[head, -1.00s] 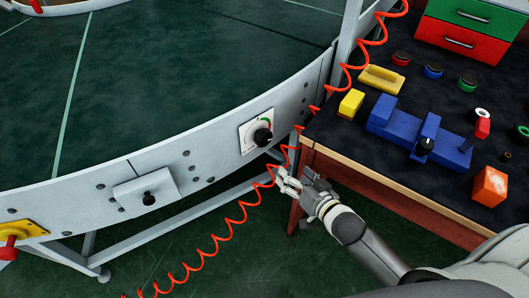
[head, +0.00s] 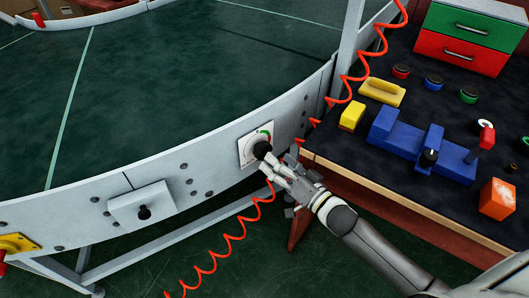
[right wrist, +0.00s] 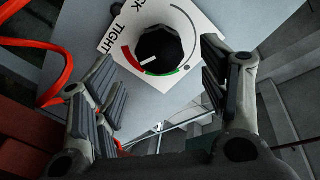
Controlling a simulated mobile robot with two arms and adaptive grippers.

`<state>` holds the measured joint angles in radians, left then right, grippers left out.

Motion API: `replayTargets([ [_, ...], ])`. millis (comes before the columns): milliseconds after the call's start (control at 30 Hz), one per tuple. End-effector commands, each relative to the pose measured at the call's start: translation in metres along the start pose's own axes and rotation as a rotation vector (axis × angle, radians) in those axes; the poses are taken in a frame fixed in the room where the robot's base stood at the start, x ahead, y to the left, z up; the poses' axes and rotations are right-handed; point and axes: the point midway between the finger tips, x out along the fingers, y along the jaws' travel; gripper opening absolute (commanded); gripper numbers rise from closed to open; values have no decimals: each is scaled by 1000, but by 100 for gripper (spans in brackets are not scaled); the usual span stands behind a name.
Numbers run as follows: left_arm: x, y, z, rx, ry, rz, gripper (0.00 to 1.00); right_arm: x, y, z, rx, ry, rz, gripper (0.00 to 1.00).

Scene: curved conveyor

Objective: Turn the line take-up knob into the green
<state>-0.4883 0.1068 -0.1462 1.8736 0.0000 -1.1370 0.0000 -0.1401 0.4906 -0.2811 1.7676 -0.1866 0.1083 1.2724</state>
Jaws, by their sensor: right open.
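The take-up knob (head: 262,150) is round and black, on a white dial plate (head: 247,152) on the conveyor's outer side wall. In the right wrist view the knob (right wrist: 162,42) has a white pointer mark aimed at lower left, at the red arc near where the green arc (right wrist: 163,73) begins. The word TIGHT is printed beside the red. My right gripper (head: 274,163) is open right in front of the knob. Its fingers stand on both sides of the knob in the wrist view, apparently not touching it. My left gripper is out of view.
A red coiled hose (head: 237,238) hangs beside my right gripper. A workbench (head: 340,160) with a blue fixture (head: 420,145), buttons and blocks stands to the right, its corner close to my gripper. Another box with a black knob (head: 143,207) is further left on the conveyor wall.

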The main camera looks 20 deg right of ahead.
Motion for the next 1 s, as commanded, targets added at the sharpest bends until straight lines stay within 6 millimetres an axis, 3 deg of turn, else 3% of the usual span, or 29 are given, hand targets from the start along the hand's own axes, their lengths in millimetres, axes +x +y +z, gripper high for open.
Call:
replayTargets([
  [200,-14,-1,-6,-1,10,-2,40,34,0,0,-2,2,-1,68],
  [400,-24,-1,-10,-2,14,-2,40,54,0,0,0,0,1,68],
  [833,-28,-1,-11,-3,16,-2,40,61,0,0,0,-1,1,68],
  [1000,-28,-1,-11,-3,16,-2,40,61,0,0,0,-1,1,47],
])
